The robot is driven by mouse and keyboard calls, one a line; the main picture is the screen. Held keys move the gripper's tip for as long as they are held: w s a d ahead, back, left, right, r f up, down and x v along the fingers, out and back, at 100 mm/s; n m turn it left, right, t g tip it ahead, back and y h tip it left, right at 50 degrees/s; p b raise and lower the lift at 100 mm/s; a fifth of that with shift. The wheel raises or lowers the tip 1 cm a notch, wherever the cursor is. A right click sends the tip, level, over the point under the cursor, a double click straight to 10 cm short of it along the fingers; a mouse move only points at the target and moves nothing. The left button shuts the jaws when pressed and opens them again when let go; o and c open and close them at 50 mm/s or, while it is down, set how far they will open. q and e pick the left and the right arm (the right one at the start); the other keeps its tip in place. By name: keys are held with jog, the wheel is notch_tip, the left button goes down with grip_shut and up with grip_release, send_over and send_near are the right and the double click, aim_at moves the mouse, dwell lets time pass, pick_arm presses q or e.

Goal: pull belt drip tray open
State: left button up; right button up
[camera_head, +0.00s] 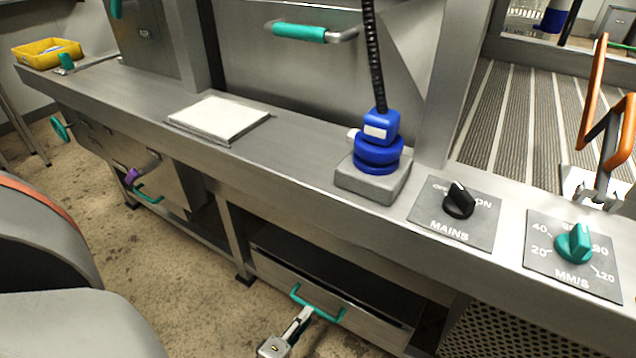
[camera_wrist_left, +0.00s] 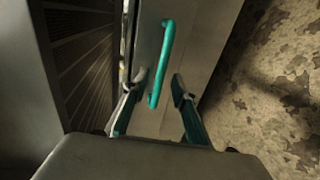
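The drip tray (camera_head: 372,326) is a grey metal drawer low under the counter, with a dark gap above its front. A teal bar handle (camera_head: 322,305) is fixed to the front. In the left wrist view the handle (camera_wrist_left: 162,60) stands lengthwise on the grey front panel (camera_wrist_left: 204,42). My left gripper (camera_head: 306,317) is at the handle in the head view, seen small. In the left wrist view its fingers (camera_wrist_left: 157,84), with teal pads, are spread apart. The handle's near end lies between them, with gaps on both sides. My right gripper does not show.
The counter (camera_head: 290,140) above holds a white pad (camera_head: 220,117), a blue device on a grey base (camera_head: 370,184), a black MAINS knob (camera_head: 459,201) and a teal speed knob (camera_head: 574,243). An orange bar (camera_head: 598,85) rises at right. Open floor (camera_head: 185,270) lies before the machine.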

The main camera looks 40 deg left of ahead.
aim_at(313, 306)
pick_arm(q)
jog(key=shift+b+x, duration=0.6)
jog(key=shift+x, duration=2)
grip_shut()
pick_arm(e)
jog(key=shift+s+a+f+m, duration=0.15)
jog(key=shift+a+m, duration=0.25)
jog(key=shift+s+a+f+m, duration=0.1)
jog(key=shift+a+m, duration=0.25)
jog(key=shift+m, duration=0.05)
